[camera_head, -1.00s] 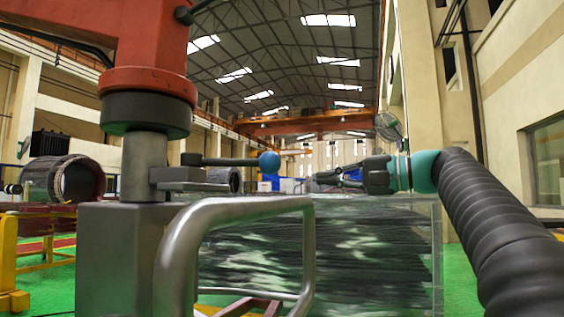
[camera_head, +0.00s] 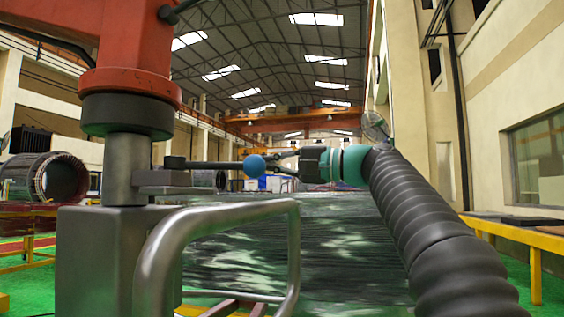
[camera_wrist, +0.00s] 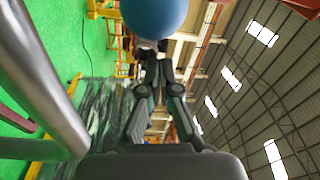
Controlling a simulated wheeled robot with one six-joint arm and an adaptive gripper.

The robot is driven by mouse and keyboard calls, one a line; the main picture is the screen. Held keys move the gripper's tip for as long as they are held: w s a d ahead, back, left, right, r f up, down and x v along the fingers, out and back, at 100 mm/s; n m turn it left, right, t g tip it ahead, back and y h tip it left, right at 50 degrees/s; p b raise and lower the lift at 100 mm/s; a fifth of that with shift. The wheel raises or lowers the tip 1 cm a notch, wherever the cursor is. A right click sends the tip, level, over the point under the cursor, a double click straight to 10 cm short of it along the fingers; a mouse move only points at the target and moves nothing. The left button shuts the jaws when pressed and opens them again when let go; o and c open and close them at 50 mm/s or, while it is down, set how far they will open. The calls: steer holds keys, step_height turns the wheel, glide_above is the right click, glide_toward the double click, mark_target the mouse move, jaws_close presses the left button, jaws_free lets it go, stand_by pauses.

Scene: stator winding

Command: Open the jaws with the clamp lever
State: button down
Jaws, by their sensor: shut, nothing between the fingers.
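The clamp lever (camera_head: 212,165) is a dark rod ending in a blue ball knob (camera_head: 254,165). It sticks out to the right from a grey metal post under the red machine arm. Flat grey jaw plates (camera_head: 165,184) sit just below the lever. My gripper (camera_head: 272,160) is beside the knob at about its height, pointing left, its fingers partly behind the knob. In the wrist view the blue knob (camera_wrist: 156,14) fills the top middle, just past the fingertips (camera_wrist: 158,62). The fingers are shut and empty. I cannot tell whether they touch the knob.
A bent grey metal tube handle (camera_head: 225,212) stands in front, below the lever and my gripper. A wrapped, shiny block (camera_head: 340,255) lies behind it. A stator core (camera_head: 45,178) is at the left. A yellow-edged table (camera_head: 520,238) is at the right.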

steer(key=shift+s+a+f, duration=0.1)
steer(key=shift+s+f, duration=0.05)
steer(key=shift+s, duration=0.6)
steer(key=shift+s+f, duration=0.15)
steer(key=shift+s, duration=0.6)
steer(key=shift+s, duration=0.1)
